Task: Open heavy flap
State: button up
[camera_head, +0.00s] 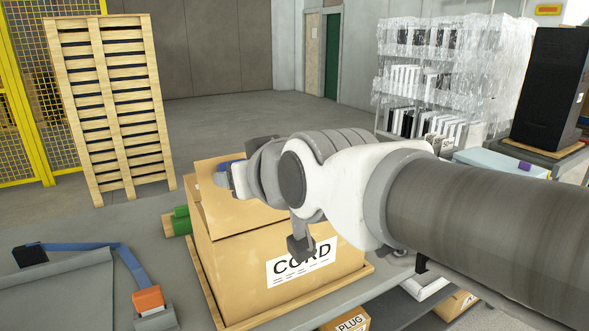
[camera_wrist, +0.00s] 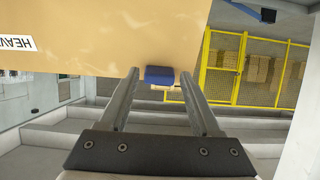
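A cardboard box (camera_head: 225,275) with a "CORD" label stands on the bench, with my arm in front of much of it. A blue tab (camera_wrist: 159,75) sits at the panel's lower edge. My gripper (camera_wrist: 160,74) is open, its fingertips on either side of the tab with small gaps visible. How far the flap is raised is unclear.
A wooden tray (camera_head: 212,305) edges the box. A green item (camera_head: 178,222) lies left of it. A grey panel with a blue strap (camera_head: 85,246) and orange block (camera_head: 147,299) lies front left. A pallet stack (camera_head: 110,110) and wrapped shelves (camera_head: 440,75) stand behind.

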jog(key=shift+o, duration=1.2)
jog(key=shift+r, duration=0.1)
jog(key=p+v, duration=0.3)
jog(key=v, duration=1.4)
jog(key=shift+s+p, duration=0.2)
jog(key=shift+p, duration=0.1)
